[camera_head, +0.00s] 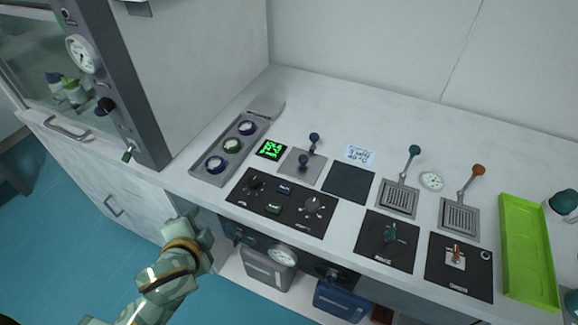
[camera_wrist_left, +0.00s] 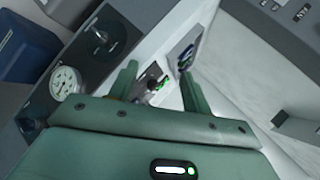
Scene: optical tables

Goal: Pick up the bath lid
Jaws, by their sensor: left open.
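A flat grey square plate with a dark blue ball knob (camera_head: 303,160), which looks like the bath lid, lies on the white bench top. A second dark blue ball stands on a short arm at its back edge. My left gripper (camera_head: 190,222) is low at the bench's front edge, left of the plate and apart from it. In the left wrist view its two green fingers (camera_wrist_left: 158,88) are apart with nothing held between them. I cannot make out the plate for certain in that view. My right gripper is not in view.
A black control panel (camera_head: 290,222) is in front, a dark mat (camera_head: 348,183) to the right. Two grated plates with ball-ended levers (camera_head: 398,199) and a green tray (camera_head: 527,250) stand farther right.

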